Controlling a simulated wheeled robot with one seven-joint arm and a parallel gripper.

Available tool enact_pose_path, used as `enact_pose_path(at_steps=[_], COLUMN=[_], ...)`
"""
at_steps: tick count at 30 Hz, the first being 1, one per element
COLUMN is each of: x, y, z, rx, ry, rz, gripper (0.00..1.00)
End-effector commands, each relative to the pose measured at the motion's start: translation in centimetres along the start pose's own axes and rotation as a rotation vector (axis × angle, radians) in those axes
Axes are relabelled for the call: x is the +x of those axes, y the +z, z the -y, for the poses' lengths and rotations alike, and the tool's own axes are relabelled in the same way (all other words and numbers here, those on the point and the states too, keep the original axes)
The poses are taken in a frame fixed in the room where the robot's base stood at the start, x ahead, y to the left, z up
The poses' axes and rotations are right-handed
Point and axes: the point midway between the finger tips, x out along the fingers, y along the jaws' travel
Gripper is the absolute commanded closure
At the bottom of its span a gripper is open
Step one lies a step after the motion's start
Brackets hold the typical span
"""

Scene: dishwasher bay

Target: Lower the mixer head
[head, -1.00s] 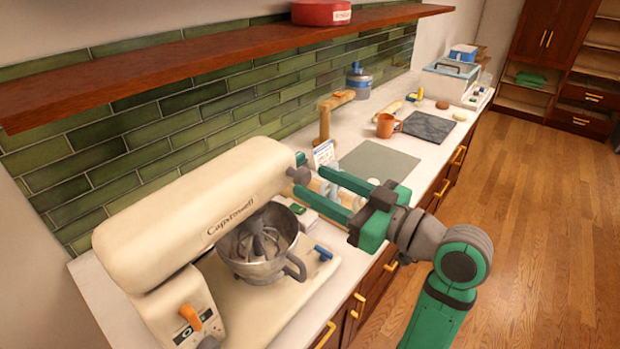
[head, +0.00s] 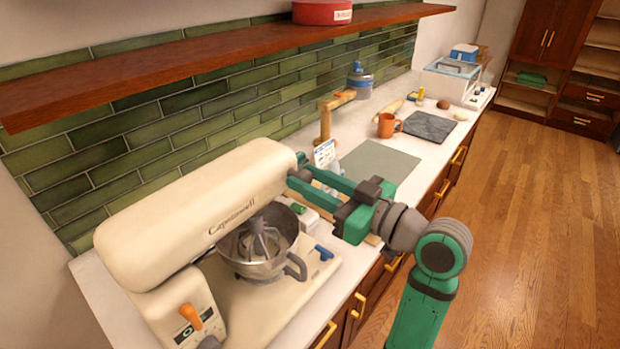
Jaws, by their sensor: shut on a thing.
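The cream stand mixer's head (head: 195,215) is tilted up to the right over its base. A whisk (head: 262,238) hangs from it into the metal bowl (head: 265,262). The base (head: 255,315) has an orange lever (head: 191,316) at lower left and a blue piece (head: 323,252) at right. My gripper (head: 302,178) is at the nose end of the head, with green fingers shut on the grey knob there. The fingers mostly hide the knob.
A green-grey mat (head: 380,163), orange mug (head: 387,125), dark slate board (head: 430,126) and wooden stand (head: 326,120) are farther along the counter. A wooden shelf (head: 220,55) with a red pot (head: 322,12) runs above. The floor at right is clear.

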Motion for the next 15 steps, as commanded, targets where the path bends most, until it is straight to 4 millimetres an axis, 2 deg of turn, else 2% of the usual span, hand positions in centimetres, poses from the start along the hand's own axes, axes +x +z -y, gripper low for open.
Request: enact_pose_path(at_steps=[3,9,10,12,15], x=[-0.05,-0.06,-0.06,-0.06,-0.05], y=[0.87,1.06,1.09,1.12,1.03], z=[-0.11,-0.13,-0.13,-0.13,-0.12], rx=[0.03,0.033,0.033,0.033,0.032], ry=[0.0,-0.001,-0.001,-0.001,-0.001], rz=[0.0,0.005,0.006,0.006,0.004], gripper=[1.0,1.0,0.68,0.53,0.53])
